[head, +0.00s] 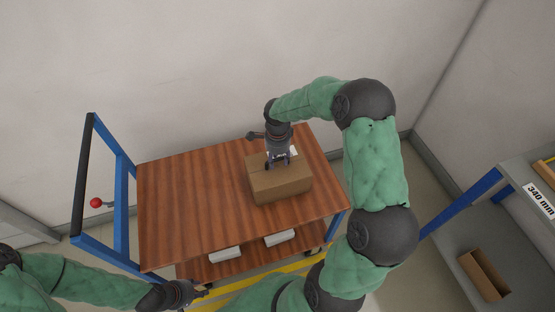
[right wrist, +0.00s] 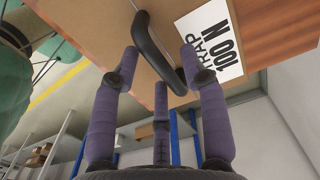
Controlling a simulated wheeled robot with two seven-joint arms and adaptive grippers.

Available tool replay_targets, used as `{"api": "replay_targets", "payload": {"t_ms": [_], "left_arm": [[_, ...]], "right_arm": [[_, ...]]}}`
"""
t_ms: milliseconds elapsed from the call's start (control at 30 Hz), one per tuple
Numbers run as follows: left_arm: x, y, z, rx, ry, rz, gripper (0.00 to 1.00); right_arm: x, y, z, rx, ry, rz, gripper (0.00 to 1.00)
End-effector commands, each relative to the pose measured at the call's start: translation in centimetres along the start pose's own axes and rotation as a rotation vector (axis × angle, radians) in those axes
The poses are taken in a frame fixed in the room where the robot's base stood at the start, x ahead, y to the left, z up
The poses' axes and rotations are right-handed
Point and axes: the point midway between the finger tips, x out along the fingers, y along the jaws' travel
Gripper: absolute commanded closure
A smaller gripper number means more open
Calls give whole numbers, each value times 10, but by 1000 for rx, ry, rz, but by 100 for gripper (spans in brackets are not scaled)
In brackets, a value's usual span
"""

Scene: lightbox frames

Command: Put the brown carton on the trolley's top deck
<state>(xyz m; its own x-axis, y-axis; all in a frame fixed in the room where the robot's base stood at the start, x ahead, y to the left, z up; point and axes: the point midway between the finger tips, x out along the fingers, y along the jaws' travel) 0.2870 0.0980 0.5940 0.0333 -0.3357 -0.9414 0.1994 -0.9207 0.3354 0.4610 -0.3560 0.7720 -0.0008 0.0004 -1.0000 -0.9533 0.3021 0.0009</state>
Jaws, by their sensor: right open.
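The brown carton (head: 282,184) sits on the wooden top deck (head: 190,205) of the trolley, toward its right side. My right gripper (head: 281,163) is above the carton's top at its back part. In the right wrist view, the gripper's fingers (right wrist: 160,70) are spread open close to a black strap handle (right wrist: 155,50) on the carton (right wrist: 95,25). Whether they touch the strap is unclear. A white label (right wrist: 212,42) reading "100 N" lies beside the strap. My left gripper (head: 200,292) is low in the head view, near the trolley's front edge; its opening is unclear.
The trolley has a blue frame with a tall push handle (head: 82,175) at left. Two white boxes (head: 225,254) (head: 279,238) lie on its lower deck. A grey shelf (head: 505,225) with an open brown box (head: 484,274) stands at right. The top deck's left half is clear.

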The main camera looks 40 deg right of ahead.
Motion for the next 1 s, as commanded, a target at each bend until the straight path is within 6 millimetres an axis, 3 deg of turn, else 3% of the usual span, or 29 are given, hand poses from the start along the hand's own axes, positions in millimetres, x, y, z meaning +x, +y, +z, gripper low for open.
{"api": "replay_targets", "payload": {"t_ms": [300,500,700,1000], "left_arm": [[-23,8,1,0,0,0,60],[-31,11,1,0,0,0,60],[-34,12,1,0,0,0,60],[-34,12,1,0,0,0,60]], "right_arm": [[-68,-1,0,1,0,-5,56],[-97,-1,0,-1,0,-3,56],[-109,0,0,0,0,-1,56],[-110,0,0,0,0,-1,56]]}}
